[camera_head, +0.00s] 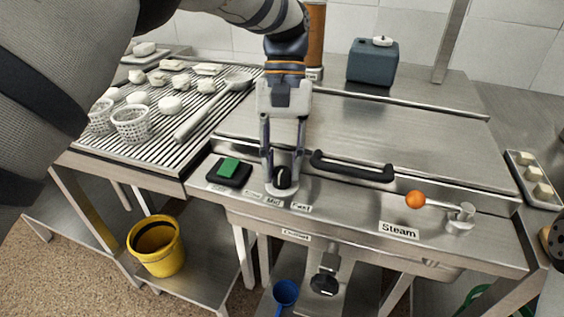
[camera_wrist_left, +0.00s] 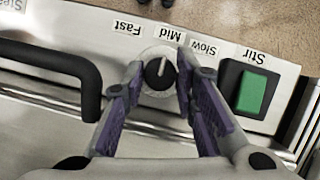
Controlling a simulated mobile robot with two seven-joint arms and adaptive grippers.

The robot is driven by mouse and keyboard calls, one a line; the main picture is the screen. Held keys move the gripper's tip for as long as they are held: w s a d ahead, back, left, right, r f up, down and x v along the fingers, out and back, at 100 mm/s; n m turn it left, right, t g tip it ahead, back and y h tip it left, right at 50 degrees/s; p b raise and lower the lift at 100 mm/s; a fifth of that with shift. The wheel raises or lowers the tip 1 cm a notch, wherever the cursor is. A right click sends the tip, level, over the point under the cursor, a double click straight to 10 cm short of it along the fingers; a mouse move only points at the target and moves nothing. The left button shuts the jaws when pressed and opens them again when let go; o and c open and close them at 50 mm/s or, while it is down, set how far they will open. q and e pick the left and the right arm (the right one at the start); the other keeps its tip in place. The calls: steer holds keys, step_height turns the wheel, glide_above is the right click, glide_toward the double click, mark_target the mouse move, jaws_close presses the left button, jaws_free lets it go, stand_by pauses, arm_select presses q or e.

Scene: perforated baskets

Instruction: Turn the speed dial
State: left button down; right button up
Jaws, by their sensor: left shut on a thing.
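The speed dial (camera_head: 283,178) is a black knob on a round pale plate on the steel front panel. It also shows in the left wrist view (camera_wrist_left: 159,74), where its white mark points roughly towards the Mid label (camera_wrist_left: 170,35). The Fast label (camera_wrist_left: 127,28) and Slow label (camera_wrist_left: 204,47) lie to either side of Mid. My left gripper (camera_head: 283,180) reaches down from above, and its fingers are shut on the dial, one on each side; it also shows in the left wrist view (camera_wrist_left: 160,90). My right gripper is not in view.
A green Stir button (camera_head: 229,167) sits left of the dial. A black handle (camera_head: 352,168) on the steel lid is close on the right. Farther right is a lever with an orange ball (camera_head: 415,200). A grooved board with perforated baskets (camera_head: 131,124) stands left.

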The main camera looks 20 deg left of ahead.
arm_select(q)
steer(key=m+y, duration=0.1)
steer(key=m, duration=0.2)
steer(key=m+y, duration=0.1)
steer(key=m, duration=0.1)
steer(key=shift+d+m, duration=0.15)
steer(key=shift+m, duration=0.15)
steer(key=m+y, duration=0.1)
steer(key=m, duration=0.2)
steer(key=shift+p, duration=0.3)
steer(key=shift+s+d+m+t+y, duration=0.1)
steer(key=shift+m+t+y, duration=0.5)
steer(key=shift+m, duration=1)
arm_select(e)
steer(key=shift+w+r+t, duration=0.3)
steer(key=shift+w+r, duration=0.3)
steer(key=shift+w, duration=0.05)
arm_select(q)
steer(key=shift+p, duration=0.3)
steer(key=c, duration=1.3)
jaws_free()
